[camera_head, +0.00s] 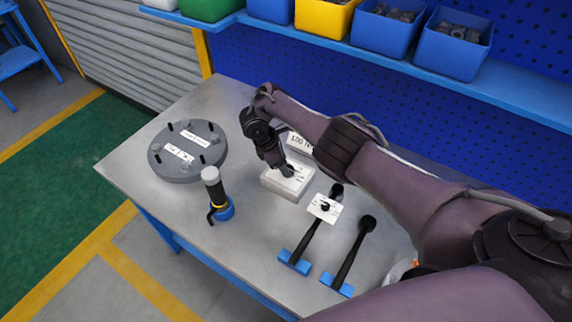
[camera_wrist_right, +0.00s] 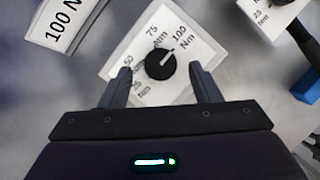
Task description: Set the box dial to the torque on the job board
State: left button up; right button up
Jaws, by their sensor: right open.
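A white box (camera_head: 284,184) stands on the table; its top plate (camera_wrist_right: 208,45) carries a black dial knob (camera_wrist_right: 160,65) in the right wrist view. The plate is marked 25, 50, 75 and 100 Nm. The knob's light mark seems to point to the upper right, towards 100, but it is small. A white sign, apparently the job board (camera_head: 299,144), stands behind the box; it reads "100 N" in the wrist view (camera_wrist_right: 58,24), the rest cut off. My right gripper (camera_head: 284,172) is open above the box, its fingers (camera_wrist_right: 160,88) either side of the knob's near side. My left gripper is out of view.
A grey flanged disc (camera_head: 210,153) with bolts and labels lies at the left. A tool with a blue base (camera_head: 224,211) stands before it. Two black-handled tools with blue ends (camera_head: 294,262) (camera_head: 337,284) lie to the right, one under a white dial plate (camera_head: 333,212). Bins line the shelf behind.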

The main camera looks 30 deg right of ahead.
jog(key=v, duration=0.5)
jog(key=shift+r, duration=0.15)
jog(key=shift+a, duration=0.1)
